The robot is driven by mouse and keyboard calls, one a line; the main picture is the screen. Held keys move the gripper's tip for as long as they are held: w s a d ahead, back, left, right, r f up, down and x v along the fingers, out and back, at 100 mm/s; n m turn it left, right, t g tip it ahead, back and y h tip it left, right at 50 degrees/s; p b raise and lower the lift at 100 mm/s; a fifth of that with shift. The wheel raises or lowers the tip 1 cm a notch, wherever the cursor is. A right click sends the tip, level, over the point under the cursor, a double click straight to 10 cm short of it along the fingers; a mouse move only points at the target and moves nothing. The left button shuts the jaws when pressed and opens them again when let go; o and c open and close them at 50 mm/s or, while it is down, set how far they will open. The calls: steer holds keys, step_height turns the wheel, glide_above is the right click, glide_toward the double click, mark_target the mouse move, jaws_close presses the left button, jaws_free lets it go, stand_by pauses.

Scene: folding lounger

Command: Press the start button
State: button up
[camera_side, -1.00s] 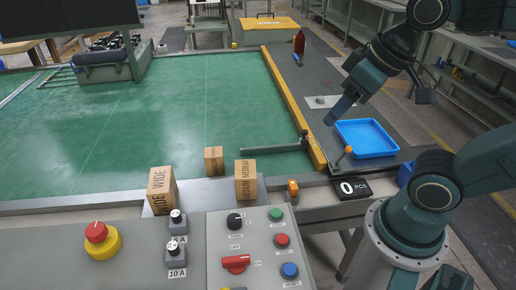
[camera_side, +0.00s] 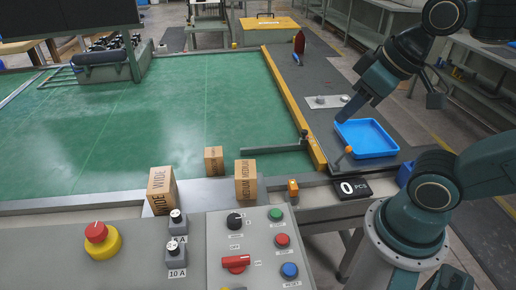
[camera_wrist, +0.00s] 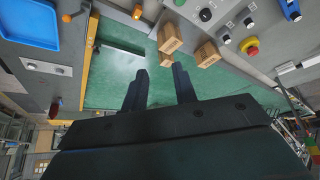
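A grey control panel (camera_side: 225,262) at the front holds a green button (camera_side: 275,214), a red button (camera_side: 282,240) and a blue button (camera_side: 289,270) in a column. Their small labels are too blurred to read. A black knob (camera_side: 234,220) and a red switch handle (camera_side: 236,263) sit left of them. My gripper (camera_side: 347,115) is above the right-hand bench, by the left edge of the blue tray, well behind and apart from the panel. In the wrist view my gripper (camera_wrist: 160,84) has its two fingers spread with nothing between them.
A red mushroom button (camera_side: 97,233) on a yellow base is at the left. Cardboard boxes (camera_side: 161,190) stand behind the panel. The blue tray (camera_side: 366,138), a small plate with knobs (camera_side: 325,101) and a counter display (camera_side: 352,189) are to the right. The green table (camera_side: 120,130) is largely clear.

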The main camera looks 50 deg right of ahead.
jaws_close()
stand_by(1.4)
